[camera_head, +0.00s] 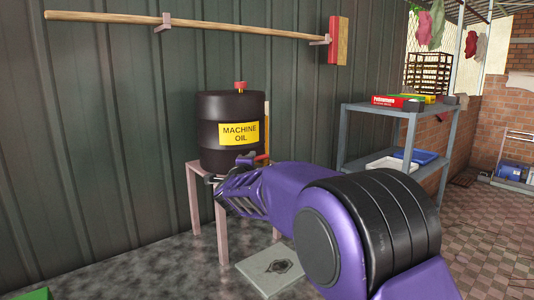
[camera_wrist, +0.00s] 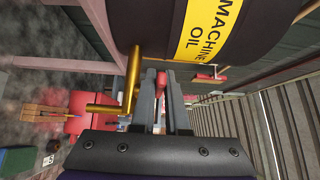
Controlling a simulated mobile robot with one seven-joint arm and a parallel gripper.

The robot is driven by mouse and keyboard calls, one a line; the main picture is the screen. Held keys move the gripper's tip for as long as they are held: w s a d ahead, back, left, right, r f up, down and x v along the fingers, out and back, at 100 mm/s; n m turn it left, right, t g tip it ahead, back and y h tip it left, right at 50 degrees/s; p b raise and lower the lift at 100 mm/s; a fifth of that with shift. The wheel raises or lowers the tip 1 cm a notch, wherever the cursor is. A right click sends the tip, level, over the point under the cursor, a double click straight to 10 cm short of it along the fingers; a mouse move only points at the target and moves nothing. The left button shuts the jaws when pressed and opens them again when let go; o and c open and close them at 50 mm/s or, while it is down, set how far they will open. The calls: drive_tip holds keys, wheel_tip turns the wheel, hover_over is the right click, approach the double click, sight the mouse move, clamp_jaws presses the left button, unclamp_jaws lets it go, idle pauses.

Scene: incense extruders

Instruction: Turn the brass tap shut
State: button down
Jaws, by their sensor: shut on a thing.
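The black oil drum (camera_head: 213,135) with a yellow "MACHINE OIL" label stands on a pink-legged stand (camera_head: 195,207). In the wrist view the drum (camera_wrist: 120,15) fills the top. The brass tap (camera_wrist: 134,75) shows there as a bent golden pipe just left of my fingers. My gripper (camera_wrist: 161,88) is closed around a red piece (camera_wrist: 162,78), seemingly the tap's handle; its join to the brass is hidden.
A grey shelf rack (camera_head: 410,130) with boxes and trays stands at the right. A long-handled tool (camera_head: 200,27) hangs on the corrugated wall above. A grey slab (camera_head: 268,272) lies on the floor below my arm. The floor at left is mostly clear.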

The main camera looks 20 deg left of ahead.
drive_tip(key=shift+a, duration=0.1)
idle(0.5)
drive_tip(key=c, duration=0.9)
unclamp_jaws()
drive_tip(key=shift+w, duration=0.1)
drive_tip(key=b+v, duration=0.2)
drive_tip(key=v, duration=1.5)
drive_tip(key=shift+s, duration=0.25)
